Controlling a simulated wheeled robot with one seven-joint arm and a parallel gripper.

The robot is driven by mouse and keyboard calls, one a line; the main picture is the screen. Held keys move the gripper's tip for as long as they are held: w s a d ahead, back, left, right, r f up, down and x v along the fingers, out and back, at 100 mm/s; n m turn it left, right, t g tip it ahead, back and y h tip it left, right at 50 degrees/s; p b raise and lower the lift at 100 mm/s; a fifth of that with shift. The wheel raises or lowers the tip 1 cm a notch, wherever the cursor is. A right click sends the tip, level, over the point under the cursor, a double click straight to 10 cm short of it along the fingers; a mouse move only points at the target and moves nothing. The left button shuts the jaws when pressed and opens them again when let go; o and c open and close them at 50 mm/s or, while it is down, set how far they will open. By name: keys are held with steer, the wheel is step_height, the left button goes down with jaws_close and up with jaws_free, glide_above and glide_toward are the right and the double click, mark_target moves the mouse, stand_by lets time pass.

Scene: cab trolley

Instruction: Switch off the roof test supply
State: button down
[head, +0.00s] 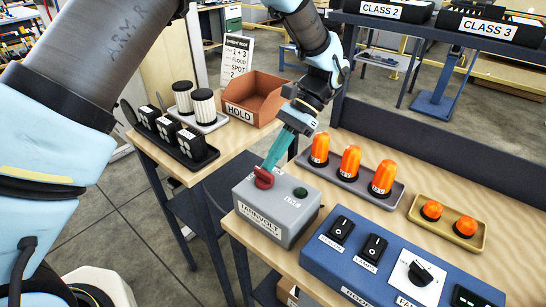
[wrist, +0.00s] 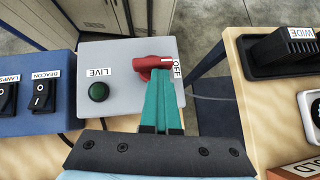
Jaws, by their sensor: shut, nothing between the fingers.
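The grey supply box (head: 278,209) stands at the left end of the right-hand table and carries a red switch handle (head: 264,178) and a dark green round lamp (head: 300,192). In the wrist view the red handle (wrist: 152,62) lies crosswise, one end beside the OFF label (wrist: 177,68). The green lamp (wrist: 98,92) sits beside the LIVE label and looks unlit. My gripper (head: 268,166) has teal fingers, shut and empty, with the tips right at the red handle. The tips (wrist: 158,76) overlap its lower edge in the wrist view; I cannot tell whether they touch.
A blue switch panel (head: 322,262) stands close to the box's right. Orange beacons in a grey tray (head: 340,181) and small ones in a tan tray (head: 414,217) lie behind. The left table holds black lamps, white cylinders and a brown HOLD bin (head: 262,89).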

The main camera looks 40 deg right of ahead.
steer(key=shift+s+a+f, duration=0.15)
steer(key=shift+s+a, duration=0.2)
steer(key=shift+a, duration=0.05)
steer(key=b+v, duration=0.3)
steer(key=v, duration=0.8)
steer(key=shift+w+d, duration=0.3)
steer(key=shift+d, duration=0.05)
